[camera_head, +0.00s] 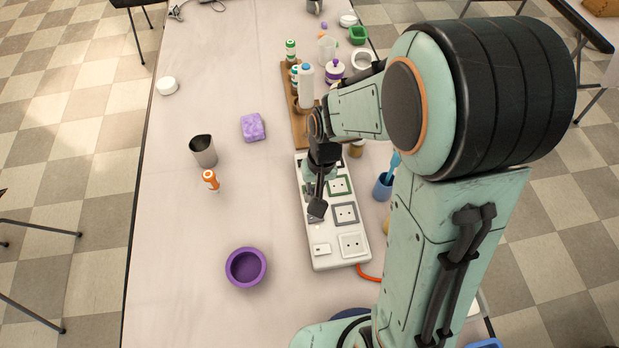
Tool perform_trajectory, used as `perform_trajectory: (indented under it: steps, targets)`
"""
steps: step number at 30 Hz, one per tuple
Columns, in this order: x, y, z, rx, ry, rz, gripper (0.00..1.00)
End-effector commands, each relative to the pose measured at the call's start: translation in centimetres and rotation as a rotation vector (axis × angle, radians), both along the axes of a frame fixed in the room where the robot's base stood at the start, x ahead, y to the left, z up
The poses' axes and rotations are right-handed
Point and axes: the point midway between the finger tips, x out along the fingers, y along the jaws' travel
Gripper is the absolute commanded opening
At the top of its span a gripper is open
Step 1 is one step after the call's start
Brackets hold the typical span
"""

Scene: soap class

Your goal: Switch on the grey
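A white power strip (332,262) lies lengthwise on the table, with a column of sockets on its right side and switches on its left. One socket (345,214) has a grey frame. The socket above it (339,186) has a green frame, and the one below it (352,244) a white frame. A white switch (321,249) shows at the near end. My gripper (317,209) points down over the switch column, level with the grey-framed socket. Its dark fingertip covers most of the switch there. I cannot tell contact, the switch's position or the finger gap.
A purple bowl (246,267), an orange-capped bottle (211,180), a dark metal cup (203,151) and a purple sponge (253,127) stand left of the strip. A wooden board (299,125) with bottles lies beyond it. A blue cup (383,187) stands right. The left table side is mostly clear.

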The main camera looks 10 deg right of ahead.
Motion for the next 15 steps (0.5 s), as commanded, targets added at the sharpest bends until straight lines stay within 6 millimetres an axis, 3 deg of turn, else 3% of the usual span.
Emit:
perform_trajectory:
  steps: [6, 15]
  targets:
    - [0.1, 0.5, 3.8, 0.001, -0.003, 0.001, 0.0]
    - [0.0, 0.6, 5.2, 0.0, 0.001, 0.0, 0.0]
